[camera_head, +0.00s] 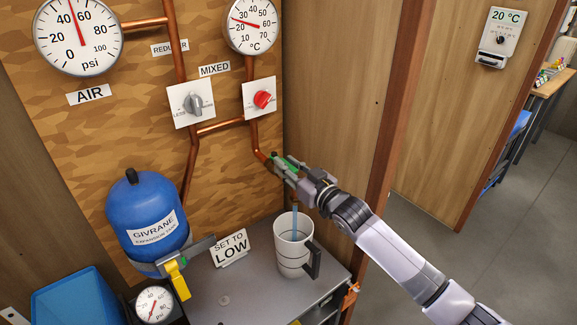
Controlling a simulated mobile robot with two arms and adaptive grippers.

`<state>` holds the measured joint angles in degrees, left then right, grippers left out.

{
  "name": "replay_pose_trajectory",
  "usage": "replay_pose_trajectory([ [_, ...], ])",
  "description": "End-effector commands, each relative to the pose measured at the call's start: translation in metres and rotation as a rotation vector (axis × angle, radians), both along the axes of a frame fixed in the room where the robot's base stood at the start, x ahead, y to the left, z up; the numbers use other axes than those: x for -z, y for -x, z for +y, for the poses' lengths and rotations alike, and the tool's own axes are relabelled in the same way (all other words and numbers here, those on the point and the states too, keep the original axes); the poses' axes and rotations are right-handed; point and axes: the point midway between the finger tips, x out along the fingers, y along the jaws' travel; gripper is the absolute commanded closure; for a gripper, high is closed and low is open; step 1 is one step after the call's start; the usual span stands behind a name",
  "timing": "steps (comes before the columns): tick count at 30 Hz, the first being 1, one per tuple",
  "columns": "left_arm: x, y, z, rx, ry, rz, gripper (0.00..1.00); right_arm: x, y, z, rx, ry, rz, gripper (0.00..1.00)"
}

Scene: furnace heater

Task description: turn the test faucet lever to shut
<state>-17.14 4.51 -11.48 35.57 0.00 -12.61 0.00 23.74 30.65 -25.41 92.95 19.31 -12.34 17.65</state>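The test faucet (262,157) sits at the end of the copper pipe at the lower right of the board. Its green lever (291,160) shows only in part, among the fingers of my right gripper (284,168). The gripper is at the lever, but I cannot tell whether its fingers are closed on it. A thin blue stream of water (295,222) runs down below the gripper into a white mug (290,252) with a dark handle. The faucet's spout is hidden behind the gripper. My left gripper is not in view.
A red knob (263,99) and a grey knob (197,104) are on the board above. A blue expansion tank (149,215) stands at left, beside a "SET TO LOW" sign (230,248) on the grey cabinet top (225,283). A wooden post (400,110) stands right of my gripper.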

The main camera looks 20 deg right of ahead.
Motion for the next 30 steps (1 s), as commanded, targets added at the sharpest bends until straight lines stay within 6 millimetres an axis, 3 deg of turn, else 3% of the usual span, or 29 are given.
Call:
replay_pose_trajectory([
  [10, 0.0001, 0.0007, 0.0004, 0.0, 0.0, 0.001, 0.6, 0.0002, 0.0002, -0.0001, 0.0, 0.0, 0.0, 1.0],
  [30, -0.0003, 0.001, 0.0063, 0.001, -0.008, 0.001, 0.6, -0.0002, 0.0014, 0.0012, -0.012, 0.003, -0.001, 1.0],
])
